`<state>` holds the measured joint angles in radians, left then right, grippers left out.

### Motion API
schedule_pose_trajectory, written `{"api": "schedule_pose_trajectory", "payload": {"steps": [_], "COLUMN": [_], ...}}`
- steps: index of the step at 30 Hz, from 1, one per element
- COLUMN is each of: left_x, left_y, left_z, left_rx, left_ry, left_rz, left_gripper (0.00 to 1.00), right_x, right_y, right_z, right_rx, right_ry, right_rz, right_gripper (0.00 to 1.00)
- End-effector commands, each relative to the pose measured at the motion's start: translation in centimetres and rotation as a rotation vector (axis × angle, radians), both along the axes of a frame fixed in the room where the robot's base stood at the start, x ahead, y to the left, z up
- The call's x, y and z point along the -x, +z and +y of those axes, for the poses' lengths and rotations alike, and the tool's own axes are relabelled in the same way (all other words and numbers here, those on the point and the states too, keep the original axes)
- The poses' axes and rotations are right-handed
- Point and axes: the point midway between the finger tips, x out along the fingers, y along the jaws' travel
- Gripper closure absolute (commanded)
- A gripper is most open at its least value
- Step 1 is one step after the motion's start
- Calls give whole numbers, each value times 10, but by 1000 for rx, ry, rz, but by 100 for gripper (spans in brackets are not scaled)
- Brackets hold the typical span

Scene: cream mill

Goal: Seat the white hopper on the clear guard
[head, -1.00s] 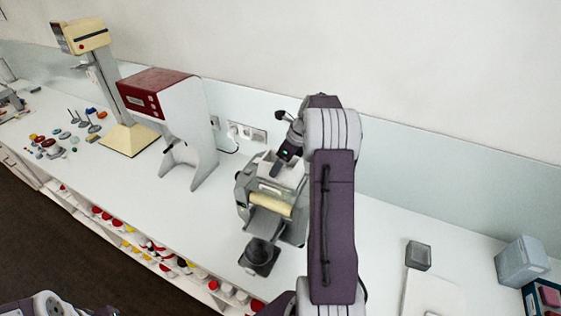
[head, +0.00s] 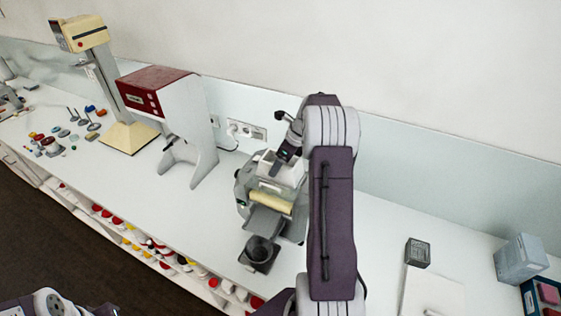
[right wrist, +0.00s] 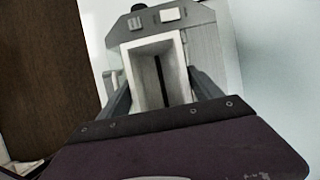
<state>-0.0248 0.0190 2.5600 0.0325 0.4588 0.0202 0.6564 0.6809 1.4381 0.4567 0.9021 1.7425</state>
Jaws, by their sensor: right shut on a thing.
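The white hopper (head: 287,170) is an open-topped rectangular box over the upper part of the grey mill (head: 243,190). My right gripper (head: 285,157) is shut on it. The right wrist view shows the hopper (right wrist: 158,74) from above between the two grey fingers, with a dark slot inside. The clear guard (head: 269,187) looks like a pale panel between hopper and cream roller, but is hard to make out. I cannot tell whether the hopper touches it. My left gripper is out of view.
A dark cup (head: 260,249) stands below the mill's chute. A red and white machine (head: 195,125) and a cream stand (head: 130,138) are to the left. A small grey box (head: 418,253) and a blue-grey container (head: 519,259) lie right. A wall panel runs behind.

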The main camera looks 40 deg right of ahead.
Motion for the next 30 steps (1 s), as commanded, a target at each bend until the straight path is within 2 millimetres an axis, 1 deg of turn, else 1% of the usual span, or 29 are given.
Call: {"api": "schedule_pose_trajectory", "payload": {"steps": [7, 15, 30], "left_x": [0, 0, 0], "left_y": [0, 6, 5], "left_z": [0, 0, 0], "left_rx": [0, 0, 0], "left_ry": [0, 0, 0], "left_rz": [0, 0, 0], "left_gripper": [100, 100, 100], "right_x": [0, 0, 0], "right_y": [0, -2, -3], "right_z": [0, 0, 0], "right_rx": [0, 0, 0], "right_ry": [0, 0, 0], "right_rz": [0, 0, 0], "right_gripper": [73, 73, 73]}}
